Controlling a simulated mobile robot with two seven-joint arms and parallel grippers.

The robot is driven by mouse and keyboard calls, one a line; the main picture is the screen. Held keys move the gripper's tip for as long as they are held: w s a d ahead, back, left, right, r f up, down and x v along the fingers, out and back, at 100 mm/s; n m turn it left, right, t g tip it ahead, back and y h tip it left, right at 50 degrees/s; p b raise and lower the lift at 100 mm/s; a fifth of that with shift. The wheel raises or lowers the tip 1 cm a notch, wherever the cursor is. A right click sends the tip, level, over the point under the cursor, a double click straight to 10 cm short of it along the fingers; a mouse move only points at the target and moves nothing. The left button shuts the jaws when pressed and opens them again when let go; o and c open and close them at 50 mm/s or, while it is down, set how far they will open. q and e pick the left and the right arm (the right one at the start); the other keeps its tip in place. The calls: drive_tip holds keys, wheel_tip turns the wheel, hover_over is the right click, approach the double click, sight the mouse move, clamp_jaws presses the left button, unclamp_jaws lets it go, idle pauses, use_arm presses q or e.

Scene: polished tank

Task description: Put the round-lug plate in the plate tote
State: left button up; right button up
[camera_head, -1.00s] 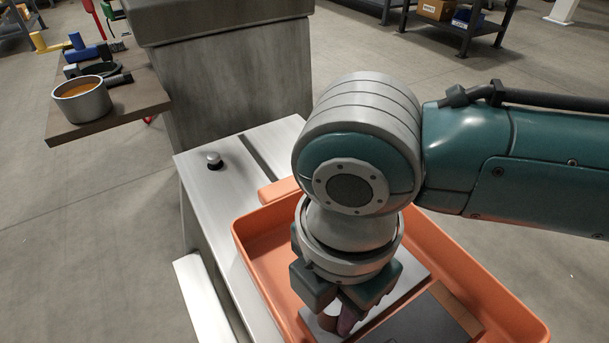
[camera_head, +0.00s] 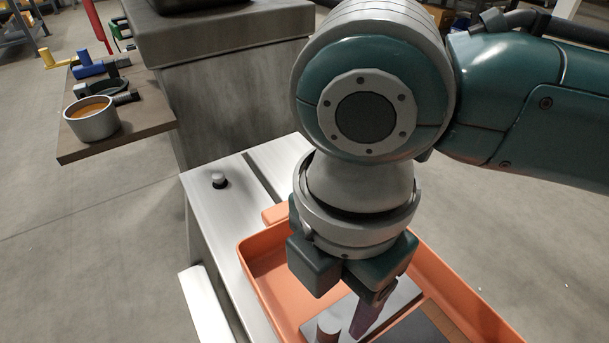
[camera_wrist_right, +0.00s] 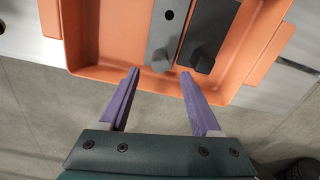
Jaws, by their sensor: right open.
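The orange plate tote (camera_head: 262,290) sits on a metal bench; its rim also shows in the right wrist view (camera_wrist_right: 110,75). A lighter grey plate (camera_head: 403,296) lies in the tote with an upright, round-looking lug (camera_head: 328,330). In the right wrist view, this plate (camera_wrist_right: 165,28) has a hole and lies beside a darker plate with its own lug (camera_wrist_right: 203,60). My right gripper (camera_wrist_right: 158,75) is open and empty, its purple fingers apart. In the head view, one finger of the right gripper (camera_head: 364,318) shows above the plate, next to the lug. My left gripper is out of view.
A side shelf (camera_head: 140,135) holds a pot (camera_head: 91,120) and several tools. A grey block-like pedestal (camera_head: 235,100) stands behind the bench. Floor at left is clear.

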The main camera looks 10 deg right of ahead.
drive_tip(key=s+a+r+m+t+y+p, duration=0.1)
drive_tip(key=s+a+r+m+y, duration=0.35)
drive_tip(key=m, duration=0.45)
drive_tip(key=s+d+m+t+h, duration=0.1)
drive_tip(key=s+d+m+h, duration=0.1)
drive_tip(key=d+m, duration=0.4)
drive_tip(key=s+d+m+t+h, duration=0.1)
drive_tip(key=s+d+m+h, duration=0.1)
drive_tip(key=d+m, duration=0.4)
drive_tip(key=s+d, duration=0.1)
drive_tip(key=d, duration=0.3)
drive_tip(key=shift+f+m, duration=0.15)
drive_tip(key=shift+m, duration=0.25)
